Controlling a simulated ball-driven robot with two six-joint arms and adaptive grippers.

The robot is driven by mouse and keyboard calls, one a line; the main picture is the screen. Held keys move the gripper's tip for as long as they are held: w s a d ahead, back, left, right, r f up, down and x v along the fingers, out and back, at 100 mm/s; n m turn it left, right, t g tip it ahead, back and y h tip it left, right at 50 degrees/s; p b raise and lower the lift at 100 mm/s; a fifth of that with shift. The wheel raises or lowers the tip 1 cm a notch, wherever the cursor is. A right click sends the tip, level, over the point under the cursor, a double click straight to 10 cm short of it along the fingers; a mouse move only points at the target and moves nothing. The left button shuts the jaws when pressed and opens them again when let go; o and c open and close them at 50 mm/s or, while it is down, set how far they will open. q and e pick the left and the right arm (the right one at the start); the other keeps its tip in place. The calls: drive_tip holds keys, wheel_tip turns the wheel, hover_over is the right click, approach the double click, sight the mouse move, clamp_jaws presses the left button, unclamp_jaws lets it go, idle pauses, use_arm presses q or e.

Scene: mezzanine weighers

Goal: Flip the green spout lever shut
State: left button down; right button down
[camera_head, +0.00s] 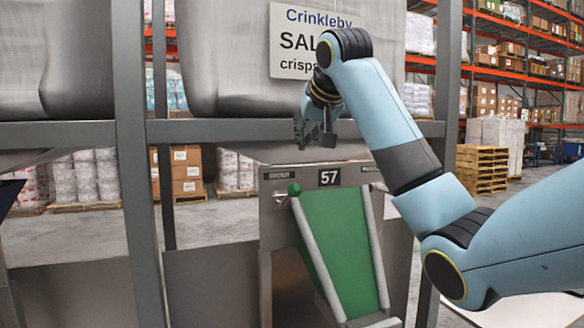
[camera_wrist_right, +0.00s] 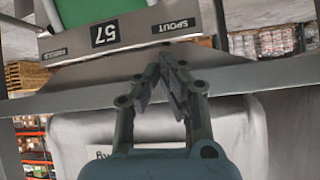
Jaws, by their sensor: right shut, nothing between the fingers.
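The spout lever shows in the head view as a round green knob (camera_head: 294,188) at the upper left of the green chute, just under the left end of the plate marked 57 (camera_head: 329,177). Its shaft is too small to make out. My right gripper (camera_head: 313,138) is above the plate, in front of the frame's crossbar, apart from the knob. In the right wrist view its fingers (camera_wrist_right: 168,62) are shut and empty, below the upside-down plate and its SPOUT label (camera_wrist_right: 174,27). The knob is not seen in that view. My left gripper is not in view.
The green chute (camera_head: 337,250) slopes down between pale side rails. A grey crossbar (camera_head: 220,131) and uprights (camera_head: 135,170) stand around it, with large grey sacks (camera_head: 228,60) above. Shelving and pallets are far back. Open air lies in front of the plate.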

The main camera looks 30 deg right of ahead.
drive_tip(key=shift+w+a+r, duration=0.1)
drive_tip(key=shift+w, duration=0.1)
drive_tip(key=p, duration=0.5)
hover_over(289, 196)
drive_tip(key=d, duration=0.1)
wheel_tip(289, 196, down, 8)
drive_tip(key=shift+s+d, duration=0.2)
drive_tip(key=shift+s, duration=0.2)
drive_tip(key=shift+f, duration=0.2)
